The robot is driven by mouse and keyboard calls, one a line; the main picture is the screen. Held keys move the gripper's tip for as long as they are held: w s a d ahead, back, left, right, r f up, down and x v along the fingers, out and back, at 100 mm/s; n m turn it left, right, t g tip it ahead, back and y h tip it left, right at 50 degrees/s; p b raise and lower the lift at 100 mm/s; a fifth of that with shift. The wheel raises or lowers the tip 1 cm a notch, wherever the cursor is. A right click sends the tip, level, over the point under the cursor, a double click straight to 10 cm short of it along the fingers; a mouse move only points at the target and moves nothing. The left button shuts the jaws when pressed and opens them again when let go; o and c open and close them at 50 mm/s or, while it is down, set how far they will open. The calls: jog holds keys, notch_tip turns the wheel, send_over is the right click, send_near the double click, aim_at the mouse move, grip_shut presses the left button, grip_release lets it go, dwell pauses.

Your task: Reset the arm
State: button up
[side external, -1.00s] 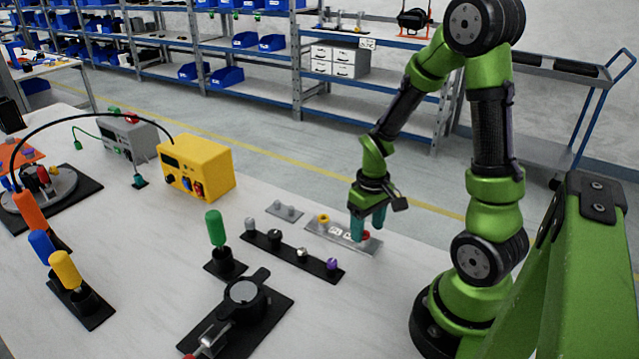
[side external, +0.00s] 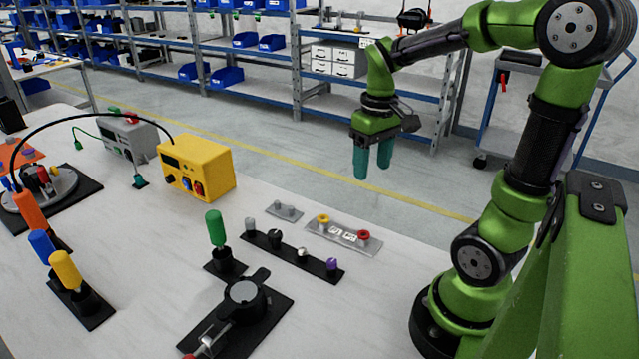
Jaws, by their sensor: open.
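My gripper (side external: 373,161) hangs in the air, pointing down, well above the far edge of the table. Its two teal fingers are apart with nothing between them. Below it on the table lies a grey metal plate (side external: 343,236) with a yellow ring (side external: 323,219) at its left end and a red ring (side external: 363,235) at its right end. The gripper is clear of the plate and touches nothing.
A black strip with several small pegs (side external: 290,256) lies in front of the plate. A green-handled tool (side external: 215,229), a black fixture (side external: 244,297) and a yellow box (side external: 196,168) stand on the white table (side external: 150,240). The air around the gripper is free.

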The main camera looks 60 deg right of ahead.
jog(key=a+r+t+y, duration=0.1)
jog(key=a+r+t, duration=0.1)
jog(key=a, duration=0.5)
jog(key=s+a+r+t, duration=0.1)
jog(key=a+r+t, duration=0.1)
jog(key=a+t, duration=0.3)
jog(key=a, duration=0.3)
jog(key=shift+s+a+r+y, duration=0.15)
jog(key=shift+a+r+y, duration=0.15)
jog(key=shift+r+y, duration=0.1)
